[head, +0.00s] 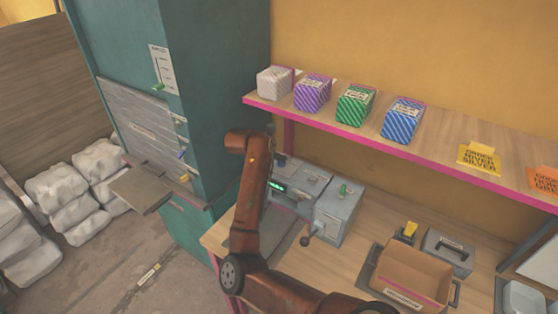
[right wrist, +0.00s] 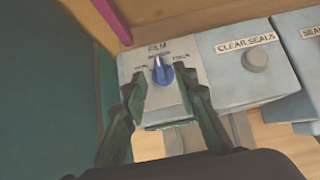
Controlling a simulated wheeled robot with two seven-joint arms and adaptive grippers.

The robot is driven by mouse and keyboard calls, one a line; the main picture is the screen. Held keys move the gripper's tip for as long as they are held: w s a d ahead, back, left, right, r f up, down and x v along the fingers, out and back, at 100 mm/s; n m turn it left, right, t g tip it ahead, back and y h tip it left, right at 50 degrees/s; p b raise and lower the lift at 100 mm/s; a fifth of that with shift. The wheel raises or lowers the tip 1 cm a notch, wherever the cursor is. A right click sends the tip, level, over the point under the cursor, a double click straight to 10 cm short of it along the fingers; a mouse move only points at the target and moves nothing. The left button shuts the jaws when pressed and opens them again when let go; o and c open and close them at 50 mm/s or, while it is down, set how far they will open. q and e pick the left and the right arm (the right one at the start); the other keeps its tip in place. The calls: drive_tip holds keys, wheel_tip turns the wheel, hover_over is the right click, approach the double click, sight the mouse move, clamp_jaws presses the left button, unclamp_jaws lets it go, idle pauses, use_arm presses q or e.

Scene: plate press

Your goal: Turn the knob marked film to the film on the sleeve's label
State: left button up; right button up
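The film knob (right wrist: 163,74) is blue, on a grey box face marked FILM with several small position words around it. Its pale pointer mark is at the upper left of the knob, near the middle word; the small words are hard to read. My right gripper (right wrist: 161,82) is open, with one dark finger on each side of the knob; I cannot tell whether they touch it. In the head view my right arm hides the knob and gripper. I cannot pick out a sleeve with a readable film label. My left gripper is not in view.
A grey box marked CLEAR SEALS (right wrist: 246,60) with a round button stands right of the knob's box. A teal machine (head: 215,80) stands left of the bench. A pink-edged shelf (head: 440,158) holds several patterned boxes. An open carton (head: 412,277) stands at the bench's right.

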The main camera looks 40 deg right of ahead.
drive_tip(key=shift+x, duration=2.25)
drive_tip(key=shift+c, duration=0.3)
clamp_jaws()
drive_tip(key=shift+w, duration=0.1)
